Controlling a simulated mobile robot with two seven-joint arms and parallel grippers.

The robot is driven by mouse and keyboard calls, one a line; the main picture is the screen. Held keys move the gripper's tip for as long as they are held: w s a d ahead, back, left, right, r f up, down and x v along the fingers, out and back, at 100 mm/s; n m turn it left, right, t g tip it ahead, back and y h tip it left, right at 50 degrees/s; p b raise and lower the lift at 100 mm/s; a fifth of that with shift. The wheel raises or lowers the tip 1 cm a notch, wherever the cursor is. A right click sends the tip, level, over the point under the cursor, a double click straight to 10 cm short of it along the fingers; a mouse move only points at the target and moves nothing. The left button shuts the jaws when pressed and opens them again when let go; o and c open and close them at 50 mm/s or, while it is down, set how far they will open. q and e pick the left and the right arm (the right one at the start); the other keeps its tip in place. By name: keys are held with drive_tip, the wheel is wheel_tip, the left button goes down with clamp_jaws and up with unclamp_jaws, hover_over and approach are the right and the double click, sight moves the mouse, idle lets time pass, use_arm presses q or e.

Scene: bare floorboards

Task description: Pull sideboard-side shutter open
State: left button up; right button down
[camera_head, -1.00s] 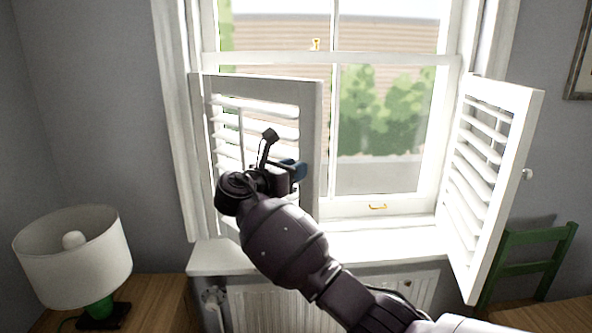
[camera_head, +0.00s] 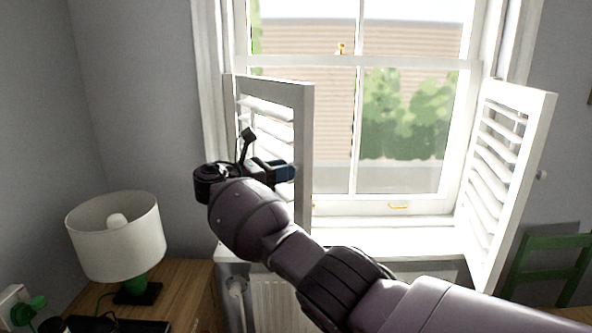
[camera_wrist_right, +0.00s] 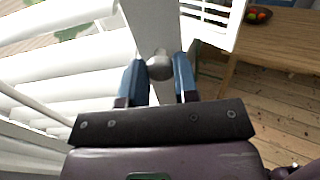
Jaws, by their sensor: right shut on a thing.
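The left white louvred shutter (camera_head: 303,140) stands partly open, angled into the room, on the window side nearest the lamp and wooden furniture. My right gripper (camera_head: 283,171) is at this shutter's free edge. In the right wrist view its two blue-tipped fingers (camera_wrist_right: 160,78) sit on either side of a round grey knob (camera_wrist_right: 159,62) on the shutter's stile, and the gripper is shut on it. In the head view my gripper hides the knob. My left gripper is not in view.
The right shutter (camera_head: 505,150) also stands open. A white lamp (camera_head: 115,238) with a green base stands on a wooden sideboard (camera_head: 190,285) at lower left. A radiator (camera_head: 275,305) is below the sill. A green chair (camera_head: 550,243) is at right. A wooden table (camera_wrist_right: 245,45) shows in the wrist view.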

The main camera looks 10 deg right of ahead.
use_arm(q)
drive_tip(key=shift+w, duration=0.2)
use_arm(e)
drive_tip(key=shift+s+a+r+m+g+h, duration=0.15)
drive_tip(key=shift+s+a+m+g, duration=0.1)
drive_tip(key=shift+a, duration=0.55)
drive_tip(key=shift+s+a+m+g+h, duration=0.15)
drive_tip(key=shift+a+g, duration=0.1)
drive_tip(key=shift+a, duration=0.5)
drive_tip(key=c, duration=0.9)
unclamp_jaws()
use_arm(q)
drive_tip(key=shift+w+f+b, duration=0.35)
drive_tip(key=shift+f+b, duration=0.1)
drive_tip(key=shift+b, duration=0.5)
use_arm(e)
wheel_tip(320, 180, up, 20)
drive_tip(key=shift+f, duration=0.1)
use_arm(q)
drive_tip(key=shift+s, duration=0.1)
use_arm(e)
drive_tip(key=shift+f, duration=0.1)
